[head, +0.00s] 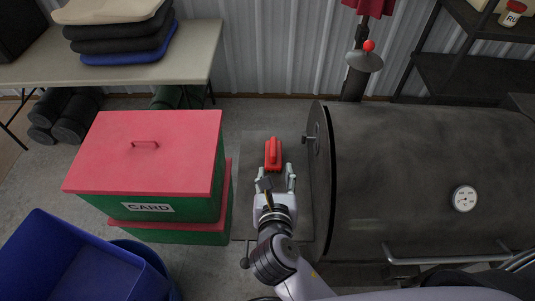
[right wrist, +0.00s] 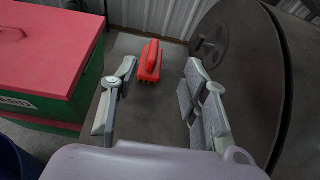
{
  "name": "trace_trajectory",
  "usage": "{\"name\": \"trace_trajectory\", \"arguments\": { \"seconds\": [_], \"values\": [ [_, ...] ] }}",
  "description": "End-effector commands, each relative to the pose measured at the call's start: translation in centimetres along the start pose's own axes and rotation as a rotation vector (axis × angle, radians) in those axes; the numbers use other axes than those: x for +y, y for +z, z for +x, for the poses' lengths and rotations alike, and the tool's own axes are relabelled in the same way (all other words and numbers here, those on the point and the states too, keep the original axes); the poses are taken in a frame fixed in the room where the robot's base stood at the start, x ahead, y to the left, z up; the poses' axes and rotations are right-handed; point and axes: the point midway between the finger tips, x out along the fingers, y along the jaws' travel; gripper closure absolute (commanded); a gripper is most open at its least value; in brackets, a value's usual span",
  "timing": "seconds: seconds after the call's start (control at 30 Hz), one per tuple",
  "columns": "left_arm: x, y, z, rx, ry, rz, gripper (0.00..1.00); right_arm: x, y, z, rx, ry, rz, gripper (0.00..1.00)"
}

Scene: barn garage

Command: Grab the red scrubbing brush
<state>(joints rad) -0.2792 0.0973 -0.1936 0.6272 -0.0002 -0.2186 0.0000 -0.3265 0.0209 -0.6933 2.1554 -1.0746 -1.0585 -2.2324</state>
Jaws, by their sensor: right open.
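The red scrubbing brush (head: 273,154) lies on a narrow dark grey surface (head: 246,205) between the red-lidded box and the dark barrel smoker. In the right wrist view the brush (right wrist: 149,62) shows a raised handle and stands beyond the fingertips, in the gap between them. My right gripper (head: 275,180) is open and empty, its fingers pointing at the near end of the brush. In the wrist view its two fingers (right wrist: 160,78) are spread wide. I cannot tell the exact gap to the brush. My left gripper is not in view.
A green box with a red lid (head: 145,150) stands close on the left. The large dark smoker (head: 420,170) borders the right side. A blue bin (head: 75,262) is at lower left. A table (head: 190,65) with folded cloths (head: 120,45) stands behind, before a corrugated wall.

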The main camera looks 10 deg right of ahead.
Motion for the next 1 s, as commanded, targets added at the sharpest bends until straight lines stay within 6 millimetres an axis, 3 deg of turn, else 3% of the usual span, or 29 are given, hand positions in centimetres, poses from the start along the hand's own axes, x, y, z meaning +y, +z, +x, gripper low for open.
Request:
{"name": "trace_trajectory", "arguments": {
  "seconds": [0.03,0.23,0.4,0.53,0.7,1.0],
  "values": [
    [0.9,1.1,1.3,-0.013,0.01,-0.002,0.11,0.0,-1.3,0.5,0.0,0.0,0.0,0.58],
    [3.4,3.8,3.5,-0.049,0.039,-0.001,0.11,0.0,-3.5,1.5,0.0,0.0,0.001,0.58],
    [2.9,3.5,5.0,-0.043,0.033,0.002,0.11,0.0,-4.8,2.0,0.0,0.0,0.001,0.58],
    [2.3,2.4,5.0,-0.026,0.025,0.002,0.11,0.0,-4.8,3.0,-0.001,-0.001,0.0,0.58],
    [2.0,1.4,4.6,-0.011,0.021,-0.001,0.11,0.0,-4.5,6.3,-0.002,-0.003,0.0,0.58],
    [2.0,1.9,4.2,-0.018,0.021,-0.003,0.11,0.0,-4.7,12.4,0.0,-0.001,0.001,0.58]
  ]
}}
